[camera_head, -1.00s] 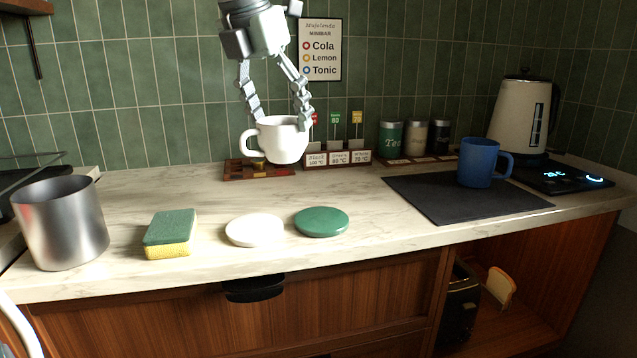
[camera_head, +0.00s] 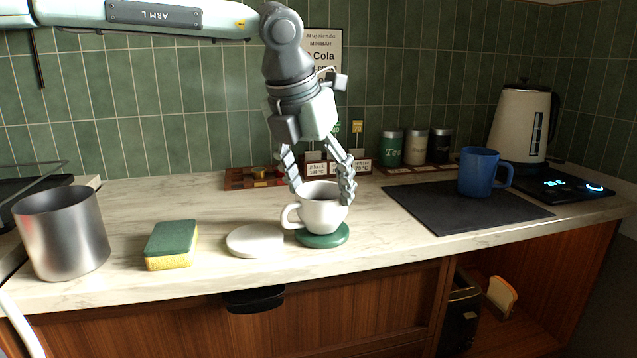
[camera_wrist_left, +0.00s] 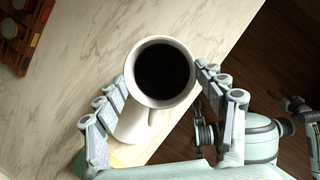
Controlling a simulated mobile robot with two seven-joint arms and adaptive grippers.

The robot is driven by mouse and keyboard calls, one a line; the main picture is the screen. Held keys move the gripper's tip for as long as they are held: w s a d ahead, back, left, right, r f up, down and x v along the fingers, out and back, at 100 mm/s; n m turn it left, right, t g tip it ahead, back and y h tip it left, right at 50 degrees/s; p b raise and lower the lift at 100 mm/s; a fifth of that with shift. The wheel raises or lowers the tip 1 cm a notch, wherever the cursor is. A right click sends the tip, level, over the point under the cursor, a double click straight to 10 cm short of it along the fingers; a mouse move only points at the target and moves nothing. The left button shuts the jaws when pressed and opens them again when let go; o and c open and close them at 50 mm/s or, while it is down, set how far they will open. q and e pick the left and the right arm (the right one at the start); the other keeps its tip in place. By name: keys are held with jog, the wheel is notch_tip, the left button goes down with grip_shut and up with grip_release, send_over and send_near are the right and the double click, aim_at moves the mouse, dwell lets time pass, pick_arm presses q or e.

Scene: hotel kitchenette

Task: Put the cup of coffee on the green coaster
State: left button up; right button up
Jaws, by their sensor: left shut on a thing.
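The white cup (camera_head: 322,212) is upright, directly over the green coaster (camera_head: 322,240). Its base looks on or just above the coaster; I cannot tell whether they touch. My left gripper (camera_head: 322,190) comes from above and is shut on the cup, with a finger on each side. The cup's handle points left in the head view. In the left wrist view, the cup (camera_wrist_left: 162,73) holds dark coffee (camera_wrist_left: 162,72) between the fingers of my left gripper (camera_wrist_left: 163,95). The cup hides part of the coaster. Mint and grey parts of mine show at the wrist view's right.
A white coaster (camera_head: 255,241) lies just left of the green one. Further left are a sponge (camera_head: 171,244) and a metal pot (camera_head: 62,232). A blue mug (camera_head: 482,172) stands on a dark mat (camera_head: 440,212) at right. A wooden tray (camera_head: 235,180) and small label signs stand behind.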

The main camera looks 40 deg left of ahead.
jog(key=shift+f, duration=0.1)
pick_arm(q)
jog(key=shift+f, duration=0.1)
jog(key=o, duration=1.4)
jog(key=shift+o, duration=0.8)
jog(key=shift+r, duration=0.4)
jog(key=v, duration=1.1)
jog(key=shift+s+r, duration=0.15)
jog(key=shift+s, duration=0.1)
pick_arm(e)
jog(key=shift+r, duration=0.3)
